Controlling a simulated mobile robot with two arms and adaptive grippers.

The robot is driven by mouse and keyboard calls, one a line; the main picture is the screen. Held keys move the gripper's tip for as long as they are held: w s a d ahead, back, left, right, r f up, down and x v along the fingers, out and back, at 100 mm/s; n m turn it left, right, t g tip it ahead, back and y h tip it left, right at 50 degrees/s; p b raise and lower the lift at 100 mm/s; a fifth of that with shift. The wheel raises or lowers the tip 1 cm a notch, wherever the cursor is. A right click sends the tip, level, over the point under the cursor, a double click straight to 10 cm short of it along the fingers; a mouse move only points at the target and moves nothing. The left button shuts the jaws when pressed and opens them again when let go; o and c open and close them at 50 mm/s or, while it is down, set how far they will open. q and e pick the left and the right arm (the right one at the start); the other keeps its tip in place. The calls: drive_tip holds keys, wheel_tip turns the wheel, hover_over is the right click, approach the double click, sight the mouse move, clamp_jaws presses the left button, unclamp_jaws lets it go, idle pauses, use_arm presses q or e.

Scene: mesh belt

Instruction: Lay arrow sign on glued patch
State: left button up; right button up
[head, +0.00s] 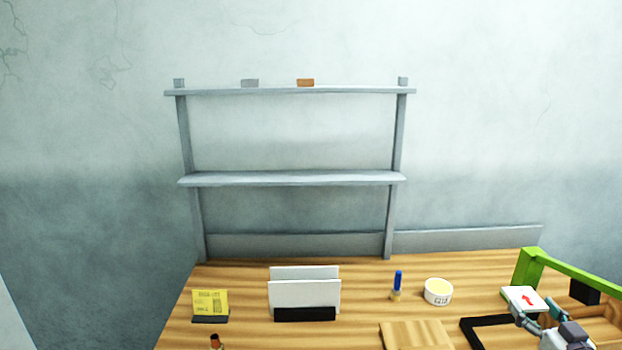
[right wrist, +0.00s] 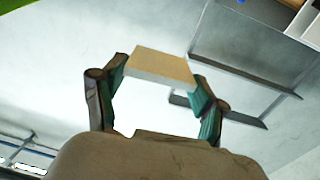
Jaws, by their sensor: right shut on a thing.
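The arrow sign (head: 523,297) is a small white plate with a red arrow on its face, at the right of the head view. My right gripper (head: 532,314) is shut on it and holds it near the green frame. In the right wrist view the sign (right wrist: 160,67) sits between the two teal finger pads, with its pale edge showing. I cannot make out a glued patch in either view. A wooden board (head: 415,335) lies at the front of the table and shows no clear glue mark. My left gripper is not in view.
On the wooden table (head: 240,285) stand a white tub (head: 438,291), a blue-handled brush (head: 397,285), white panels in a black holder (head: 304,297) and a yellow card (head: 210,302). A green frame (head: 530,267) and black frame (head: 470,328) are near my right gripper. A grey shelf (head: 290,180) stands behind.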

drive_tip(key=shift+s+a+f, duration=0.1)
drive_tip(key=shift+s, duration=0.05)
drive_tip(key=s+a+f+n+y, duration=0.2)
drive_tip(key=s+a+f+y, duration=0.1)
drive_tip(key=s+a, duration=0.3)
drive_tip(key=s+a+f+n+y, duration=0.1)
drive_tip(key=s+a+f+y, duration=0.2)
drive_tip(key=a, duration=0.5)
drive_tip(key=shift+s+a+r+m+h, duration=0.65)
drive_tip(key=shift+s+a+m+h, duration=0.75)
drive_tip(key=shift+s+a+h, duration=3.05)
drive_tip(key=s+a+f+y+b, duration=0.2)
drive_tip(key=a+f+y+b, duration=0.1)
drive_tip(key=f+b, duration=0.2)
drive_tip(key=shift+s+a, duration=0.3)
drive_tip(key=shift+s, duration=0.05)
drive_tip(key=shift+y, duration=0.25)
drive_tip(key=shift+w, duration=0.1)
